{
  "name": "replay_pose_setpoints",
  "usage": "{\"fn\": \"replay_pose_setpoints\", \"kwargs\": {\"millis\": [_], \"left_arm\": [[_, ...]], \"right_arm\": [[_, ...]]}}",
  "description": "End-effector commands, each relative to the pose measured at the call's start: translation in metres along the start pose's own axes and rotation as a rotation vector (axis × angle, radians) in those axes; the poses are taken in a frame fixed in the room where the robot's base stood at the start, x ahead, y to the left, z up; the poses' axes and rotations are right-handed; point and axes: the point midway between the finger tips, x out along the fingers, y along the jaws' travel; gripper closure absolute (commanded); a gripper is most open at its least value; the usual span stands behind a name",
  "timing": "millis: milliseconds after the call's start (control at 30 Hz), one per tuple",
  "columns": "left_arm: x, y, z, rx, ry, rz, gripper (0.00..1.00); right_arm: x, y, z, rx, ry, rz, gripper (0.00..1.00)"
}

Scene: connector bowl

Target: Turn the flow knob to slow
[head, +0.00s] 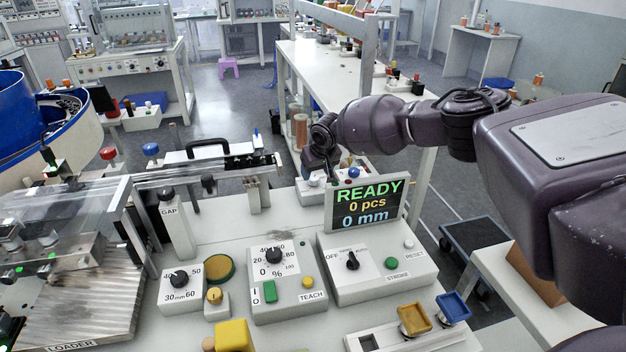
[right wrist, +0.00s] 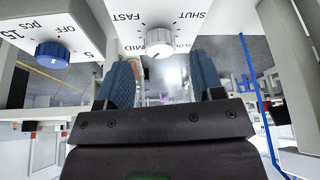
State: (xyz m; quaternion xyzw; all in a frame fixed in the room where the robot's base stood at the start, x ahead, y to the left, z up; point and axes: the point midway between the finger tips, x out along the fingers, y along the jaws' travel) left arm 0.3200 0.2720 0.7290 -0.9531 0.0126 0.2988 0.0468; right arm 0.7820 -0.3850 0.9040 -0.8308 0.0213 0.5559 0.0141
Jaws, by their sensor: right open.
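In the right wrist view, a white flow knob (right wrist: 159,42) sits on a white panel marked FAST, MID, SHUT and a partly readable label on its right side. The lettering appears upside down. I cannot tell for sure which mark the knob points at. My right gripper's two blue fingers (right wrist: 162,70) are apart with nothing between them; the knob lies just beyond the gap, not gripped. In the head view, my right gripper (head: 326,163) hangs behind the READY display, by small white boxes; the flow knob cannot be made out there. My left gripper is not in view.
A blue knob (right wrist: 53,55) marked OFF and pcs is beside the flow knob. The READY display (head: 367,205) stands in front of my right gripper. Control boxes with a black STROKE knob (head: 352,260) and a percent dial (head: 274,256) are nearer.

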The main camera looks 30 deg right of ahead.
Motion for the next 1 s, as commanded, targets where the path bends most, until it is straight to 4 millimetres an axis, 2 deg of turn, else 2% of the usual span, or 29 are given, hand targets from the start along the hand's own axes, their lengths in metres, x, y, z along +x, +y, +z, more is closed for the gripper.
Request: {"fn": "replay_pose_setpoints", "kwargs": {"millis": [33, 200, 667, 900, 1000], "left_arm": [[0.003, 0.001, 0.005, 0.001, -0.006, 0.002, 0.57], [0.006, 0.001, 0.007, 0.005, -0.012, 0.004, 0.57], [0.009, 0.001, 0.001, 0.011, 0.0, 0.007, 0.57], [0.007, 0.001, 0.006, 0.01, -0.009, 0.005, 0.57], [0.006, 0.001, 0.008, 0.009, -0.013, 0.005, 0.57]], "right_arm": [[0.013, 0.0, 0.002, 0.001, -0.004, 0.001, 0.39], [0.029, 0.0, 0.001, 0.0, -0.002, 0.0, 0.39], [0.034, 0.0, -0.001, 0.0, 0.003, 0.0, 0.4], [0.034, 0.0, -0.001, 0.0, 0.002, 0.0, 0.77], [0.034, 0.0, -0.001, 0.0, 0.002, 0.0, 0.88]]}}
